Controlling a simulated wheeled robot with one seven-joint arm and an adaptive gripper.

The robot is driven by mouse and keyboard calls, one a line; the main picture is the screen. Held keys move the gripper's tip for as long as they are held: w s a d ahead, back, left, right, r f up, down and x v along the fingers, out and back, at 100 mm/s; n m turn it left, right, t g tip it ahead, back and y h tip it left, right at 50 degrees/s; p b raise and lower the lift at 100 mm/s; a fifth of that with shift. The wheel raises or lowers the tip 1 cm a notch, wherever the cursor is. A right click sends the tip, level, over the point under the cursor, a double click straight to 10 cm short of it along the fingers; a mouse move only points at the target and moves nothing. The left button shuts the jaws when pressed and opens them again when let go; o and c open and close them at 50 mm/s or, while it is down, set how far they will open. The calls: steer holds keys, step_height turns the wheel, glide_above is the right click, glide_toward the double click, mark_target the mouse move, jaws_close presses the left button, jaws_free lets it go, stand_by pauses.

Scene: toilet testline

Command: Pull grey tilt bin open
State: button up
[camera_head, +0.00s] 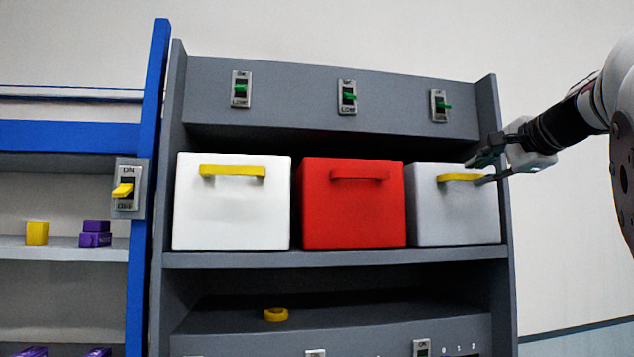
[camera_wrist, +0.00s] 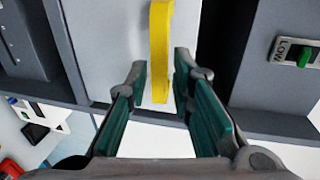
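The grey tilt bin (camera_head: 455,215) sits at the right end of the shelf, and its front looks closed. It has a yellow handle (camera_head: 460,178) near the top of its front. My gripper (camera_head: 481,169) is at the handle's right end. In the wrist view the bin's pale front (camera_wrist: 110,45) fills the upper left. The yellow handle (camera_wrist: 161,50) runs down between the tips of my open gripper (camera_wrist: 164,75). A gap shows between the handle and each fingertip.
A red bin (camera_head: 350,220) and a white bin (camera_head: 232,215) stand to the left. Green switches, one of them above the grey bin (camera_head: 440,106), line the panel overhead. The cabinet's right side wall (camera_head: 503,200) is close to my gripper.

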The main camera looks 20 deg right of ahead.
mark_target(473, 176)
steer(key=shift+x, duration=2.15)
jaws_close()
